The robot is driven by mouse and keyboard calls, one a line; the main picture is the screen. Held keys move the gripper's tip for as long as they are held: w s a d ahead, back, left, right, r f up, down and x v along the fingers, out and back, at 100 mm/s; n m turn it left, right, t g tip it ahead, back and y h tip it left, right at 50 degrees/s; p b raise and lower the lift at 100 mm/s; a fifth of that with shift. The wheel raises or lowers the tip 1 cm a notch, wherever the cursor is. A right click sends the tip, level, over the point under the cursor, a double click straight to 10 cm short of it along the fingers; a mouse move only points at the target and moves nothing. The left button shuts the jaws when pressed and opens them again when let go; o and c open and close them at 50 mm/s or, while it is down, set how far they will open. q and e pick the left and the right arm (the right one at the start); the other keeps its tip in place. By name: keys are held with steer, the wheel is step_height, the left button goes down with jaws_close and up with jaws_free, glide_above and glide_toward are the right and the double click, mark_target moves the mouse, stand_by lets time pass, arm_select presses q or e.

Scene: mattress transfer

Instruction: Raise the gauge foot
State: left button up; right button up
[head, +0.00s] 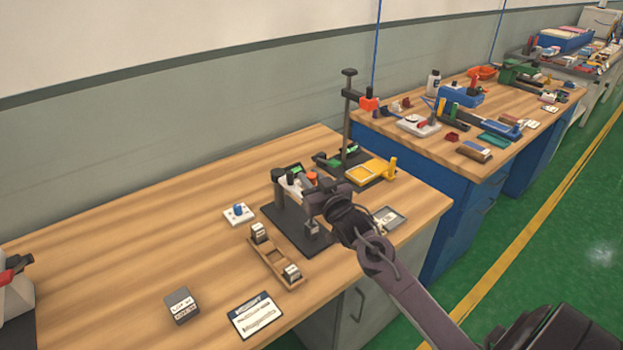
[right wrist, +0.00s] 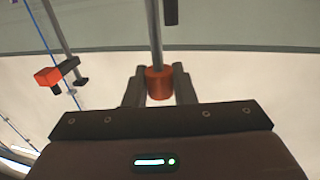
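The height gauge stands on a black base plate (head: 290,231) on the near wooden bench, with a dark upright (head: 279,188) at its left. Its orange knob (head: 312,177) shows just past my right gripper (head: 314,184). In the right wrist view the orange knob (right wrist: 160,83) sits on a grey vertical rod (right wrist: 156,35), between the two fingers of my right gripper (right wrist: 160,78). The fingers appear to touch both its sides. A small metal block (head: 312,229) lies on the plate below. My gripper and wrist hide part of the gauge, and I cannot make out its foot. My left gripper is out of view.
A wooden rack (head: 277,263) with small blocks stands in front of the plate. A grey block (head: 181,305) and a printed card (head: 255,315) lie nearer. A tall stand (head: 348,120) and a yellow tray (head: 370,171) are behind. The bench's left middle is clear.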

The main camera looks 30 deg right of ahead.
jaws_close()
steer(key=shift+r, duration=0.1)
step_height(320, 180, up, 3)
steer(key=p, duration=0.3)
steer(key=shift+r, duration=0.2)
steer(key=shift+f, duration=0.1)
steer(key=shift+o, duration=2)
jaws_free()
steer(key=shift+o, duration=1.2)
